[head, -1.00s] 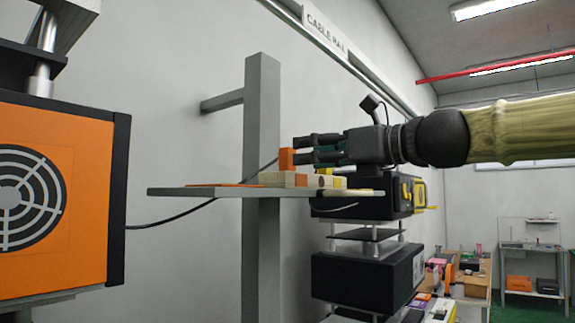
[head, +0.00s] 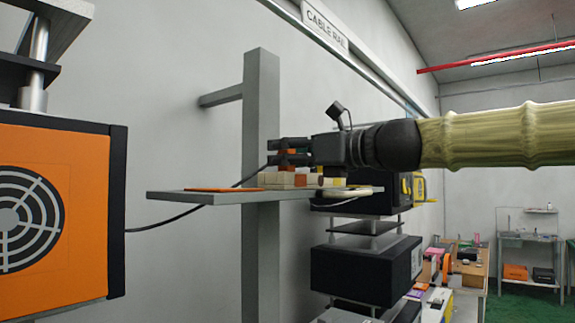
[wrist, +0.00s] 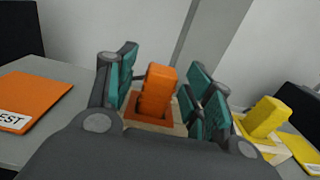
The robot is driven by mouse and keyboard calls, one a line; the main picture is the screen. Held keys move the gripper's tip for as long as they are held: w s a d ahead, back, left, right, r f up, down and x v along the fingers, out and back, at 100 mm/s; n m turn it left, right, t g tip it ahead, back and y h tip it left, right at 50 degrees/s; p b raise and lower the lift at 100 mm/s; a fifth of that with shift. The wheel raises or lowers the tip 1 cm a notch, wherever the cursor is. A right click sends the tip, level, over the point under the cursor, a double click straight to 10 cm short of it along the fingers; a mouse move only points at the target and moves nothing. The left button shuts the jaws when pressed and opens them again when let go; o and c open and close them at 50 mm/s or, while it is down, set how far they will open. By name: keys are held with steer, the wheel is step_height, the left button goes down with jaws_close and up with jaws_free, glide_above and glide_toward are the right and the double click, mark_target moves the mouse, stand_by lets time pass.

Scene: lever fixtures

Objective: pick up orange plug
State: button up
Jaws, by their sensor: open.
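The orange plug (wrist: 157,88) stands upright in an orange-topped pale block (wrist: 178,125) in the wrist view. My gripper (wrist: 165,72) is open, with its teal-padded fingers on either side of the plug and a gap visible on the left. Whether the right pads touch it is unclear. In the head view my gripper (head: 288,152) reaches in from the right over the shelf, and its fingers cover most of the plug. The plug's lower end is hidden in the block.
A yellow plug (wrist: 266,117) stands in a block to the right. An orange panel (wrist: 35,98) labelled "EST" lies left on the grey shelf (head: 185,198). A grey post (head: 262,110) rises behind. A large orange-fronted unit (head: 60,210) stands left, and a black cable hangs near the shelf.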

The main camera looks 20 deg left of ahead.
steer(key=c, duration=1.1)
steer(key=shift+r, duration=0.1)
